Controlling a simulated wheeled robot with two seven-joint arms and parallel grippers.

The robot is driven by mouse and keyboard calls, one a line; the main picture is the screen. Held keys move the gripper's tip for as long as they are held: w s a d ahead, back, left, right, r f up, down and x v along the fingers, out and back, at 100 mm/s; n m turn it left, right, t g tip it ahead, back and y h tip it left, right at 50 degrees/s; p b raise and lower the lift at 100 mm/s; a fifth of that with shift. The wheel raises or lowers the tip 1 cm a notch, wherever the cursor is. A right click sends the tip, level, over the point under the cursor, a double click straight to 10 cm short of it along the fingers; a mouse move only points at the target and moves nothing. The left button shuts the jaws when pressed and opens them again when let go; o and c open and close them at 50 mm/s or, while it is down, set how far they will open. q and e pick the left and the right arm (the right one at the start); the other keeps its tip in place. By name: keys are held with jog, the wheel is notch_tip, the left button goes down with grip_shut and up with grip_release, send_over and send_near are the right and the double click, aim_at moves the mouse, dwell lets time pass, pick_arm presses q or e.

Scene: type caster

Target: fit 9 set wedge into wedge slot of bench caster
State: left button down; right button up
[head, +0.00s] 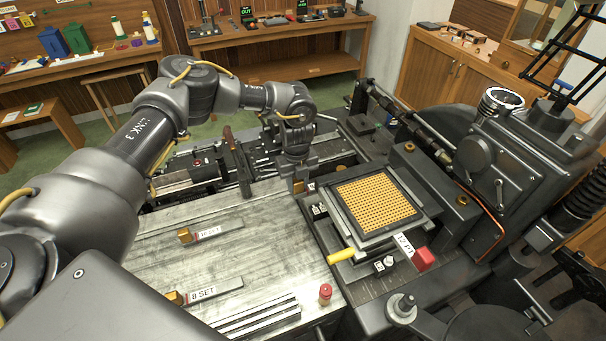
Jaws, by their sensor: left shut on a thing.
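The bench caster is the dark machine (425,172) filling the right half, with a yellow gridded square (375,203) on top. My left gripper (297,172) points down at the caster's left edge, beyond the grid's far left corner. It is shut on a small piece with a brass-coloured end (298,186), which looks like the 9 set wedge. Its body and label are mostly hidden. I cannot make out the wedge slot or tell whether the piece touches it. Two other wedges, 10 SET (208,234) and 8 SET (212,291), lie on the metal bench top. My right gripper is not in view.
The metal bench top (265,240) is mostly clear. A red knob (325,293) stands near its front edge. A yellow handle (341,256) and a red block (424,259) stick out at the caster's front. Wooden benches stand behind.

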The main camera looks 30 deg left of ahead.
aim_at(297, 192)
pick_arm(q)
jog(key=shift+w, duration=0.1)
jog(key=shift+s+r, duration=0.3)
jog(key=shift+s, duration=0.2)
jog(key=shift+w+f+b, duration=0.25)
jog(key=shift+f+b, duration=0.1)
jog(key=shift+f, duration=0.3)
jog(key=shift+f+b, duration=0.45)
jog(key=shift+f, duration=0.25)
jog(key=shift+s+f+b, duration=0.1)
jog(key=shift+f+b, duration=0.4)
jog(key=shift+f, duration=0.15)
jog(key=shift+f+b, duration=0.4)
jog(key=shift+f, duration=0.25)
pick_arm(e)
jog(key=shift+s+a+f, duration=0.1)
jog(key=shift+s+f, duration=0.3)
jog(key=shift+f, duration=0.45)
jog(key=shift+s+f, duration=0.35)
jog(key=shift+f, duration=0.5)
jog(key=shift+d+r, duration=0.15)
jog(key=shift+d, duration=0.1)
pick_arm(q)
jog(key=shift+f, duration=0.15)
